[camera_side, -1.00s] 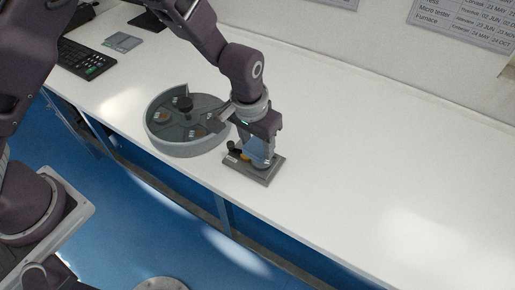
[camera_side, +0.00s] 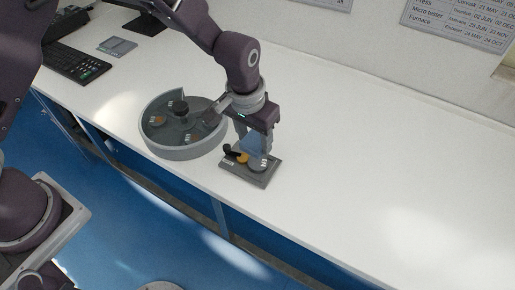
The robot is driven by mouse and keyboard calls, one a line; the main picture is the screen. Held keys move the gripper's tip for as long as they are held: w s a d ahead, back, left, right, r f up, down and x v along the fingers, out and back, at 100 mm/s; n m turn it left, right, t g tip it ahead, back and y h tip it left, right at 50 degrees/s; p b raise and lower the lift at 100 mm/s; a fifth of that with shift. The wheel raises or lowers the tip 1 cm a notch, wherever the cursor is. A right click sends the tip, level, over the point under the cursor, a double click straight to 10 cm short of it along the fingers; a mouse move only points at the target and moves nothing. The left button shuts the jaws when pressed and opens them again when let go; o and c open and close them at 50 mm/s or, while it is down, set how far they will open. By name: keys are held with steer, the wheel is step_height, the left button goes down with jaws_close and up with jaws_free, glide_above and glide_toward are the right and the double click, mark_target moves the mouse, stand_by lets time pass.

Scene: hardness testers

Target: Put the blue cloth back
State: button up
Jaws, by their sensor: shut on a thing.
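My gripper (camera_side: 252,137) points down over a small grey plate (camera_side: 260,182) on the white bench. It is shut on the blue cloth (camera_side: 255,146), which hangs between the fingers just above the plate. The cloth's lower end is close to a pale round piece (camera_side: 258,164) on the plate; I cannot tell whether they touch. A yellow piece (camera_side: 241,157) and a black handle-like part (camera_side: 231,150) sit at the plate's left end.
A round grey tray (camera_side: 180,152) with compartments and a dark central knob stands just left of my gripper. A keyboard (camera_side: 75,62) and a small grey pad (camera_side: 117,47) lie at the back left. The bench to the right is clear.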

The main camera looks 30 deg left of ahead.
steer(key=w+a, duration=0.4)
steer(key=w, duration=1)
steer(key=shift+n, duration=0.4)
steer(key=f, duration=1)
steer(key=shift+w+f, duration=0.35)
steer(key=o, duration=1.3)
steer(key=shift+f, duration=0.15)
